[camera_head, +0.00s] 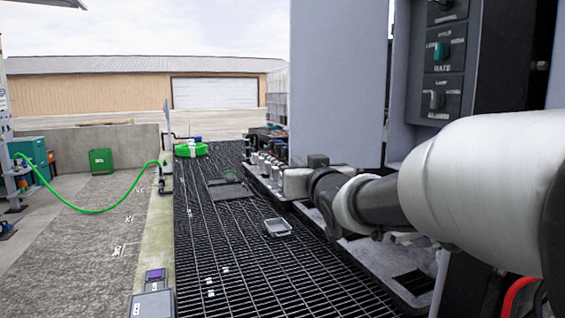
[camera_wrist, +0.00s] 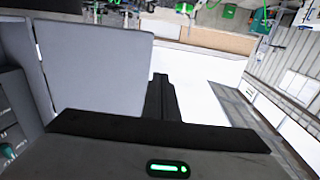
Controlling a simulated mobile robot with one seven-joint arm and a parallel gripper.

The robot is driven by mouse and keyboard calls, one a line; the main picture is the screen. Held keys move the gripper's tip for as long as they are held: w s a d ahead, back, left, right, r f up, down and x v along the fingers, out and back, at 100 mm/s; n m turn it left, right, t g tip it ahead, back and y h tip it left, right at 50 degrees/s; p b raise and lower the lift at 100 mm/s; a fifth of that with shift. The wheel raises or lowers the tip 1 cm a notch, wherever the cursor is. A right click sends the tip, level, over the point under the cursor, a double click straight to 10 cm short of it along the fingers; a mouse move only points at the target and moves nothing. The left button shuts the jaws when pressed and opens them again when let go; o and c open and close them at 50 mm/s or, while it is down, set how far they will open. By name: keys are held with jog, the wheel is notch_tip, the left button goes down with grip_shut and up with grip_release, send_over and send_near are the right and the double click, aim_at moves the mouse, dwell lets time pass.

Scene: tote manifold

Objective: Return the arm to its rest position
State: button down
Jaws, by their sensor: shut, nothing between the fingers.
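My gripper (camera_wrist: 161,82) shows in the wrist view as two black fingers pressed together, with nothing between them. A green light glows on its body below. The fingers point past a grey panel (camera_wrist: 95,65) on the left, against bright sky. In the head view my white and dark arm reaches from the right edge toward the middle, beside a tall grey panel (camera_head: 338,75). The fingers cannot be made out there.
Black grating (camera_head: 235,235) covers the floor, with a small clear-lidded tray (camera_head: 278,227) on it. A control panel (camera_head: 440,65) with knobs stands close above my arm. A green hose (camera_head: 105,208) lies at the left. Open air lies left of my arm.

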jog(key=s+d+f+m+g+h, duration=0.15)
jog(key=s+f+g, duration=0.25)
jog(key=s+f, duration=0.5)
jog(key=s+d+f+g+h, duration=0.1)
jog(key=s+d+f+g, duration=0.25)
jog(key=s, duration=0.95)
jog(key=s+d+f+m+g+h, duration=0.1)
jog(key=s+f+g, duration=0.3)
jog(key=s+f, duration=0.5)
notch_tip(320, 180, up, 19)
jog(key=s+p, duration=0.2)
jog(key=p, duration=1.5)
jog(key=shift+s+f+g, duration=0.2)
jog(key=shift+s+g, duration=0.05)
jog(key=shift+g, duration=0.1)
jog(key=shift+d+n, duration=0.15)
jog(key=shift+n, duration=0.1)
